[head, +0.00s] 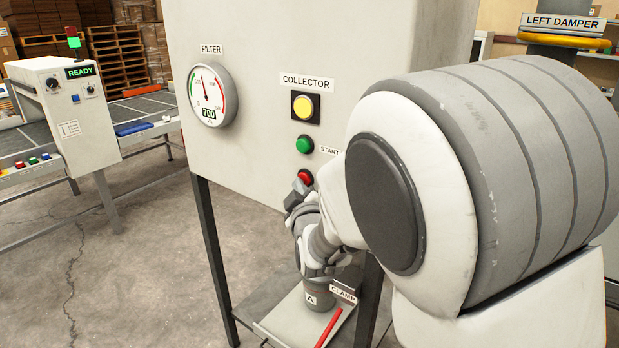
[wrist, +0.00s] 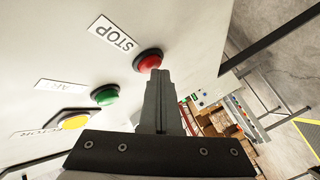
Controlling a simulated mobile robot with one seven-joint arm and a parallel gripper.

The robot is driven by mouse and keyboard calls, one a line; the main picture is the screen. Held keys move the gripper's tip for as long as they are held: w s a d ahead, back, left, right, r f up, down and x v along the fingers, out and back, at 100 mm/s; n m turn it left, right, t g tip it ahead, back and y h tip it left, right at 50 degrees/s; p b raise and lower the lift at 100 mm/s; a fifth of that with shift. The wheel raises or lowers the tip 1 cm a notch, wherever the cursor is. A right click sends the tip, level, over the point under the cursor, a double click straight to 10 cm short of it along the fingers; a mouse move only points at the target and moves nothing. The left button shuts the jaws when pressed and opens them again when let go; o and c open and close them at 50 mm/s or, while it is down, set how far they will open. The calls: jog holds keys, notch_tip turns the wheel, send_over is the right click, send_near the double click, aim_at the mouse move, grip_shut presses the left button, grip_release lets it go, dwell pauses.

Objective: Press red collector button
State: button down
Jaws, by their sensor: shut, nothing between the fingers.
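The red collector button (head: 306,177) sits on the front of the pale collector cabinet (head: 260,120), below the green START button (head: 305,144) and the yellow collector lamp (head: 303,107). In the wrist view the red button (wrist: 148,60) is beside a label reading STOP (wrist: 111,34). My gripper (head: 292,197) is shut and empty, its tips right at the red button. In the wrist view the tips (wrist: 157,73) overlap the button's lower edge. I cannot tell whether they touch it. My arm hides part of the cabinet to the right.
A round FILTER gauge (head: 212,94) reading 700 is left of the buttons. Below my gripper is a tray (head: 285,318) with a canister marked A (head: 318,297), a CLAMP label and a red handle (head: 328,327). A READY console (head: 70,105) stands at left. Open floor lies between.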

dwell(0.5)
jog(key=shift+s+a, duration=0.4)
jog(key=shift+s, duration=0.35)
jog(key=s, duration=0.1)
jog(key=s+a, duration=0.1)
jog(key=s, duration=0.1)
jog(key=s+a+p, duration=0.1)
jog(key=shift+s+a, duration=0.15)
jog(key=shift+a, duration=0.1)
dwell(0.4)
